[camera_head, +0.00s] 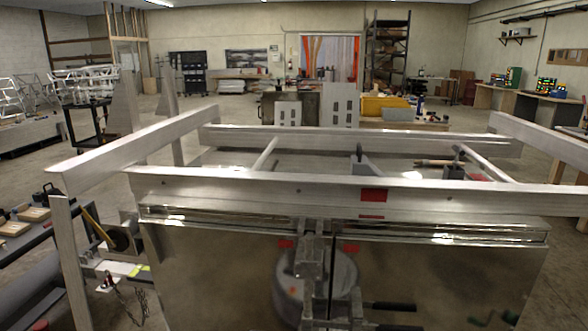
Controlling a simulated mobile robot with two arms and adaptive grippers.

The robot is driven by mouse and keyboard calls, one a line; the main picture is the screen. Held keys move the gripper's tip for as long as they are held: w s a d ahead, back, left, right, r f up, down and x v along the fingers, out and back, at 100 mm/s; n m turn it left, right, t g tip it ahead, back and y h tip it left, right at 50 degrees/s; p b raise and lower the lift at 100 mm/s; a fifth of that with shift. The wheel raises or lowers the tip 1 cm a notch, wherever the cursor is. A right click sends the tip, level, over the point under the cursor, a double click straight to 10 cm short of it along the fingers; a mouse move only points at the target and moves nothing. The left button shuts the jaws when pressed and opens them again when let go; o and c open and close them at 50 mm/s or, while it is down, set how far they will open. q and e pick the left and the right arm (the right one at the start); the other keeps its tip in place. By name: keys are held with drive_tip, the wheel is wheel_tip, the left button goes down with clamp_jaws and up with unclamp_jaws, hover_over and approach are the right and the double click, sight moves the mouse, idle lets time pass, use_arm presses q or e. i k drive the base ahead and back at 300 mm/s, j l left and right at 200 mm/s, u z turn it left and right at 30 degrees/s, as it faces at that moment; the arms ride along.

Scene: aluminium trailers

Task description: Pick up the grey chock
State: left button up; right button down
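I cannot clearly make out a grey chock. A dark grey wedge-like shape (372,168) stands in the trailer bed behind the front rail, right of the middle. Its lower part is hidden by the rail, and I cannot tell whether it is a chock. A smaller dark shape (453,170) sits farther right in the bed, partly hidden too. Neither of my grippers is in view.
An aluminium trailer (310,194) with raised rails and a shiny front panel fills the foreground. A latch-like upright (312,262) stands at its middle. Left, a dark bench (30,238) holds wooden blocks. Open floor (225,100) lies behind the trailer.

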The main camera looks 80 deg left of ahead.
sight(360, 164)
drive_tip(key=u, duration=2.15)
